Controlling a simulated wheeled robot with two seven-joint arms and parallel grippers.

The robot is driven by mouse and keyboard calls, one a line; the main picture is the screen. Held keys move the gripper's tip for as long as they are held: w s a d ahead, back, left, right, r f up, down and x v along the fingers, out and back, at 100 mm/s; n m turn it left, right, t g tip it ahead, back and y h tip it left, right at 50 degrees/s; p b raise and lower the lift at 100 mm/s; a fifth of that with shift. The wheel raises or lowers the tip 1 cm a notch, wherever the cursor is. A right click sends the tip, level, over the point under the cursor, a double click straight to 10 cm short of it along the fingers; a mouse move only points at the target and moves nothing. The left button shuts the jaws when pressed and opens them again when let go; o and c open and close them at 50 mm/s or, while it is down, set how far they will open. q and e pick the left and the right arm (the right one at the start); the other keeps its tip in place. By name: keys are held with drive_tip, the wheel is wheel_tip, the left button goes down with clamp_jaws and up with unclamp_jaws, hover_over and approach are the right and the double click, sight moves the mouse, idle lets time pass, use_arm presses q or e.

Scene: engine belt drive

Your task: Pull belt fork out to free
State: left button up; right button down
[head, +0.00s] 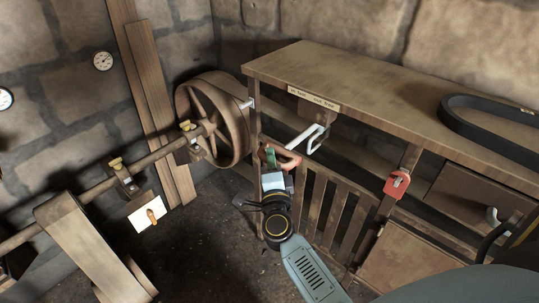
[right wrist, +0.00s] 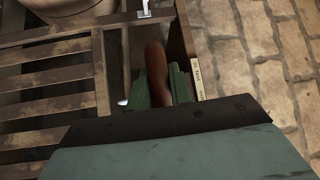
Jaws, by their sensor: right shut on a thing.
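The belt fork shows as a pale, bent metal prong (head: 313,138) under the bench edge, below a small label strip (head: 314,97). A reddish-brown handle (head: 291,160) sits beside it; whether the two join is hidden. My right gripper (head: 277,160) is shut on this handle at the left end of the bench. In the right wrist view the handle (right wrist: 156,72) stands between the green fingers of my right gripper (right wrist: 160,90). A small piece of pale metal (right wrist: 144,9) shows at the top of that view. My left gripper is not in view.
A large spoked pulley (head: 213,120) on a shaft stands left of the bench (head: 390,110). A black belt (head: 490,122) lies on the bench top. Slatted wood (head: 335,205) is close to my right gripper. A red box (head: 397,184) hangs on a post. Floor shows at lower left.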

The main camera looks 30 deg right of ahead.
drive_tip(key=c, duration=1.3)
unclamp_jaws()
drive_tip(key=shift+s+a, duration=0.1)
drive_tip(key=shift+a, duration=0.25)
drive_tip(key=shift+d, duration=0.1)
drive_tip(key=v, duration=1.3)
drive_tip(key=shift+s+f, duration=0.1)
drive_tip(key=shift+s, duration=0.05)
